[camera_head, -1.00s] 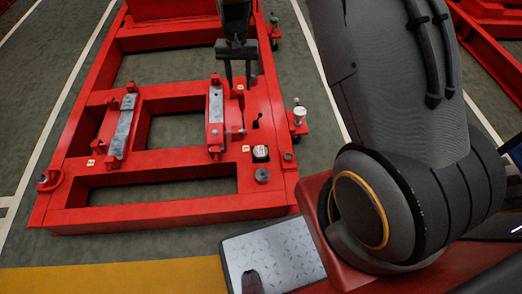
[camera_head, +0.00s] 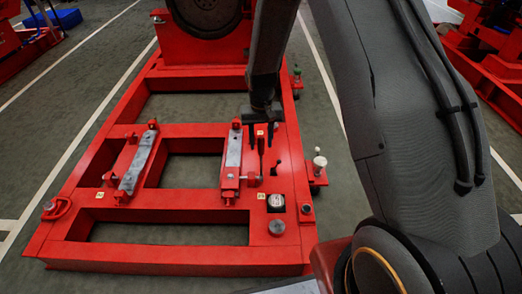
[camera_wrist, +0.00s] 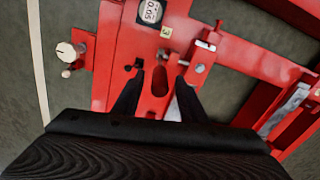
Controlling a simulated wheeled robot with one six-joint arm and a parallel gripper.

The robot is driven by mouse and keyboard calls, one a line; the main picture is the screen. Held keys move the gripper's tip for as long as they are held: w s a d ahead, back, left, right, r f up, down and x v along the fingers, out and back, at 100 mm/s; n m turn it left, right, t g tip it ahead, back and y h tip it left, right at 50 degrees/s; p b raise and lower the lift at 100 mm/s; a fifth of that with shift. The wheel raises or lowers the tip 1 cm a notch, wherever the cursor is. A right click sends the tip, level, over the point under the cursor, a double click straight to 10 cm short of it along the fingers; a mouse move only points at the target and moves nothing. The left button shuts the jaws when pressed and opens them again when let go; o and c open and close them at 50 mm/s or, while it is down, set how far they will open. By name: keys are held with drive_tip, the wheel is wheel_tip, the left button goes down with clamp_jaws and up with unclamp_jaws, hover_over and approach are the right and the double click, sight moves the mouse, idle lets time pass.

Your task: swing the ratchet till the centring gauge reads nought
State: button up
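My gripper (camera_head: 261,140) points down over the right-hand part of the red frame, fingers apart. The centring gauge (camera_head: 276,202) is a small black-and-white dial on the frame, nearer me. In the wrist view the gauge (camera_wrist: 151,11) sits at the top edge and seems to read 0.05.
Two grey-topped rails (camera_head: 138,163) (camera_head: 233,152) stand on the frame. A black lever (camera_head: 277,166) and a round grey knob (camera_head: 277,227) are near the gauge. A white-topped post (camera_head: 319,164) stands outside the right edge. Grey floor is open at left.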

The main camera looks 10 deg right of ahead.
sight(261, 147)
drive_tip(key=shift+f+b, duration=0.45)
drive_tip(key=shift+f, duration=1.35)
clamp_jaws()
